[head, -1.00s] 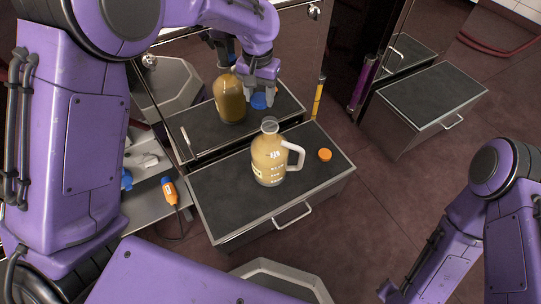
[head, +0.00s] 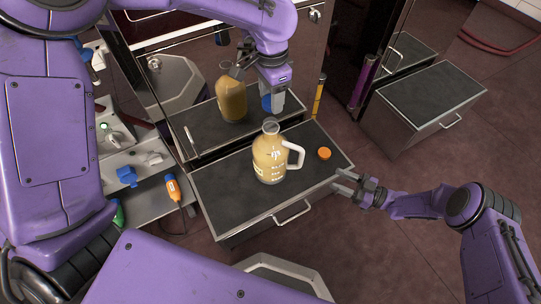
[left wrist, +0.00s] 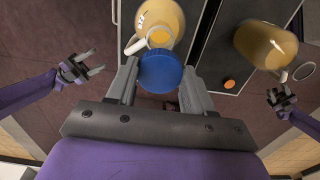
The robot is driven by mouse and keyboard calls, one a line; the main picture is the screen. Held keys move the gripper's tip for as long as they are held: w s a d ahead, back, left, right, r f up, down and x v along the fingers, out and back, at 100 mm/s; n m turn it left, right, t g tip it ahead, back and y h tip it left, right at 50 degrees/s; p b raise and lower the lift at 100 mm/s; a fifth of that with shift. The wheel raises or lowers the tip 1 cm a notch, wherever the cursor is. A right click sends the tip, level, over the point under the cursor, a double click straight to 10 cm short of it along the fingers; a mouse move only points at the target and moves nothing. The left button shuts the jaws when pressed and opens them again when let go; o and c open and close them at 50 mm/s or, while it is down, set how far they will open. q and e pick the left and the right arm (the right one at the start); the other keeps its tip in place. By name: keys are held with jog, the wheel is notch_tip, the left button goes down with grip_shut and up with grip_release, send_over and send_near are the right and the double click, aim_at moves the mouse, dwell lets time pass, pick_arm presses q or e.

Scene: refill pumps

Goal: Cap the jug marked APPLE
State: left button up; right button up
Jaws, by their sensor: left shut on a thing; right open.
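A clear jug (head: 269,160) with yellowish contents, white print and a pale handle stands upright and uncapped on the black-topped drawer bench (head: 225,197). I cannot read its print surely. My left gripper (head: 272,104) is shut on a blue cap (head: 266,103), held above the bench just beyond the jug's mouth, apart from it in the head view. In the left wrist view the blue cap (left wrist: 160,72) sits between the fingers, beside the mouth of the jug (left wrist: 150,14). My right gripper (head: 346,184) is open and empty by the bench's right edge.
An orange cap (head: 324,153) lies on the bench right of the jug. A shiny panel behind mirrors the jug and bench. An orange tool (head: 173,188) and blue items sit on a grey tray at left. Another black-topped bench (head: 430,95) stands at right.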

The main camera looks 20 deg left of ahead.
jog(key=w+a, duration=0.2)
jog(key=a, duration=1)
grip_shut()
pick_arm(q)
jog(key=shift+a+f, duration=0.1)
jog(key=shift+f, duration=2.35)
